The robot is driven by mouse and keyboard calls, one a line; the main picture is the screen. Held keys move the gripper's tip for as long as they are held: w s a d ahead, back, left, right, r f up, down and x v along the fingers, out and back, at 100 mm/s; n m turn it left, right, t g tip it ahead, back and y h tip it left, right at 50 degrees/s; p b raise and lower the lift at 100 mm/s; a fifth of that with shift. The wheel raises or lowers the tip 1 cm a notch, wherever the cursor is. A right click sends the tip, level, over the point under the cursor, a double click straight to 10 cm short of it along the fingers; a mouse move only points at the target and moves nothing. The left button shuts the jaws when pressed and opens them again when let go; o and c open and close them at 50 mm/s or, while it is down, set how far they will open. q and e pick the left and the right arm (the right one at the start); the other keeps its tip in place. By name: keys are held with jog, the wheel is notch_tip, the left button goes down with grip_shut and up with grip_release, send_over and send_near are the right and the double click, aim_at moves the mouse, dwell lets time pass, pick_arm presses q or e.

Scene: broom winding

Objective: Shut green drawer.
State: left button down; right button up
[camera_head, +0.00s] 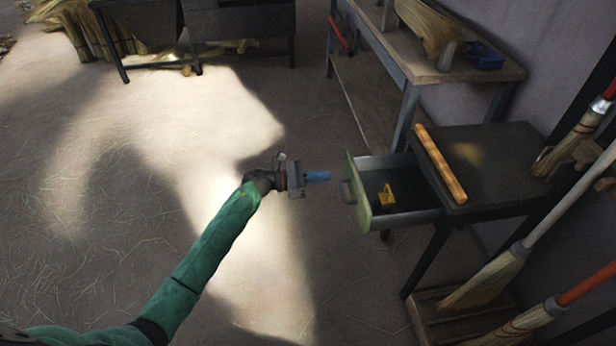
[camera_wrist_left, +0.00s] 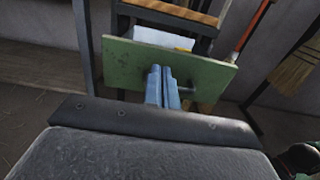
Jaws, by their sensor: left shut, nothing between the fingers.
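The green drawer (camera_head: 358,192) is pulled out of the left side of a small dark table (camera_head: 492,160) in the head view. A yellow object (camera_head: 386,196) lies inside it. My left gripper (camera_head: 326,176) is shut and empty, a short way left of the drawer front, its blue fingers pointing at it. Whether the fingertips touch the front cannot be told there. My right gripper is not in view.
A wooden stick (camera_head: 440,163) lies on the small table near the drawer side. A workbench (camera_head: 400,55) with a blue tray (camera_head: 485,57) stands behind. Several brooms (camera_head: 490,275) lean at the right. The floor left of the drawer is clear, with scattered straw.

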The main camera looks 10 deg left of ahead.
aim_at(353, 174)
pick_arm(q)
jog(key=x, duration=0.6)
jog(key=shift+d+p, duration=0.15)
jog(key=shift+p, duration=0.2)
jog(key=shift+d, duration=0.1)
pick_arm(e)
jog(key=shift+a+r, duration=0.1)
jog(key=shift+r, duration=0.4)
pick_arm(q)
jog(key=shift+w+d, duration=0.1)
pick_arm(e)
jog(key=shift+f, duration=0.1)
